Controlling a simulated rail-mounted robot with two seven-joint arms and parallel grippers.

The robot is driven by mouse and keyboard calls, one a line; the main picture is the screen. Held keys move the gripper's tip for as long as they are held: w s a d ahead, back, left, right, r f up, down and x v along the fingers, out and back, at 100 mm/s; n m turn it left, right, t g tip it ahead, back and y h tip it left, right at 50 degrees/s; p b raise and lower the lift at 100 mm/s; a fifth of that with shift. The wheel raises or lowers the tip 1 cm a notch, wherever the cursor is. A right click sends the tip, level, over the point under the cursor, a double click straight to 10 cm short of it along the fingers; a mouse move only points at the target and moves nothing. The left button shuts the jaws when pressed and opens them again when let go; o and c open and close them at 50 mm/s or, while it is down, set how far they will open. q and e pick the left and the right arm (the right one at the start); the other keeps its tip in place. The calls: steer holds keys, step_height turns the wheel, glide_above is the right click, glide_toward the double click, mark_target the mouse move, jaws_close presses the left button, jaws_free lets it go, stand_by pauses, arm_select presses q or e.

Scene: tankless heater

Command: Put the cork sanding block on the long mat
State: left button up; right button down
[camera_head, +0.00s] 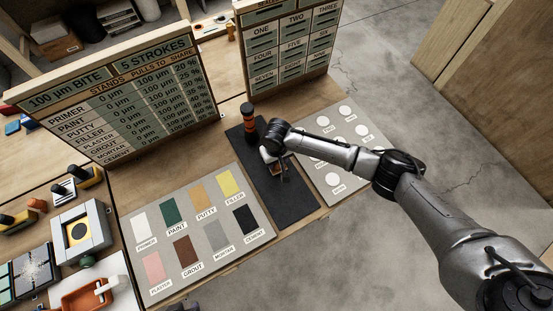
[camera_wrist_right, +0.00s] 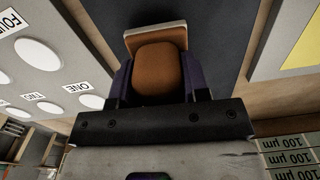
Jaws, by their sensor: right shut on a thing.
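The long mat (camera_head: 288,196) is a dark strip on the bench between two grey sample boards; it also fills the middle of the right wrist view (camera_wrist_right: 219,40). My right gripper (camera_head: 273,160) is over the middle of this mat. In the right wrist view, my right gripper (camera_wrist_right: 157,88) is shut on the cork sanding block (camera_wrist_right: 157,68), a rounded brown body with a paler tan edge. The dark mat lies behind the block there. I cannot tell whether the block touches the mat. In the head view the gripper and wrist mostly hide the block. My left gripper is not in view.
A black and orange cylinder (camera_head: 248,119) stands at the mat's far end. The colour swatch board (camera_head: 196,238) is left of the mat, and a board of white discs (camera_head: 337,151) is right. Upright chart boards (camera_head: 124,92) stand behind. The mat's near end is clear.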

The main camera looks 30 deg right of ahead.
steer(key=shift+f, duration=0.5)
stand_by(0.3)
steer(key=c, duration=0.9)
jaws_free()
steer(key=shift+c, duration=0.2)
steer(key=o, duration=0.4)
step_height(320, 180, up, 12)
steer(key=shift+r+p, duration=0.2)
steer(key=shift+p, duration=0.7)
steer(key=shift+r, duration=0.75)
